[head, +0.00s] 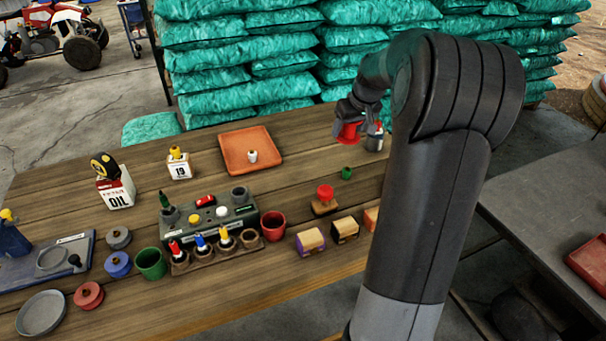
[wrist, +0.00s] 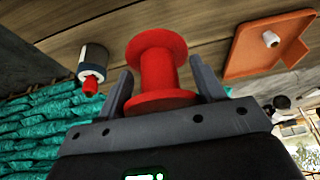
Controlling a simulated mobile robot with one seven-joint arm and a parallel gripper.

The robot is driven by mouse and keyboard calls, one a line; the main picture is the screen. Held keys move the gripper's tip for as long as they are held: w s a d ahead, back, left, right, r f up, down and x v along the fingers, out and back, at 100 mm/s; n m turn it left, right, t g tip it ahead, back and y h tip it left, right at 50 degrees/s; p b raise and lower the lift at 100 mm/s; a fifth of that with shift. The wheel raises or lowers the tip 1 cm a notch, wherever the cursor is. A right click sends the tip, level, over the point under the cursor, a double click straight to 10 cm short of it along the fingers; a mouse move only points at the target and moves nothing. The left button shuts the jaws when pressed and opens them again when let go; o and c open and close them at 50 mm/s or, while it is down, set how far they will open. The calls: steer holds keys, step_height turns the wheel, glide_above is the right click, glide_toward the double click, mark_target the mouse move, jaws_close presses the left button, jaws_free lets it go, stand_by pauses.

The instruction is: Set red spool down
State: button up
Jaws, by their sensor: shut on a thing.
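The red spool (wrist: 158,68) is between the two fingers of my gripper (wrist: 163,84) in the wrist view. The gripper is shut on it. In the head view the red spool (head: 347,132) shows below my gripper (head: 360,112), over the back right of the wooden table (head: 310,140). My arm partly hides the gripper there. I cannot tell whether the spool touches the tabletop.
A dark and white cylinder with a red tip (wrist: 92,68) is close by. An orange tray (head: 236,158) with a small white piece lies to the left. A green piece (head: 346,173) and a red-topped stamp (head: 325,198) stand nearer. Stacked teal sacks (head: 240,60) rise behind.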

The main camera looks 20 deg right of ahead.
steer(key=s+a+n, duration=0.2)
steer(key=s+a, duration=0.3)
steer(key=w+a+f, duration=0.8)
steer(key=shift+s+f, duration=0.1)
steer(key=shift+f, duration=1.85)
steer(key=shift+f, duration=0.15)
steer(key=o, duration=1)
steer(key=shift+c, duration=0.2)
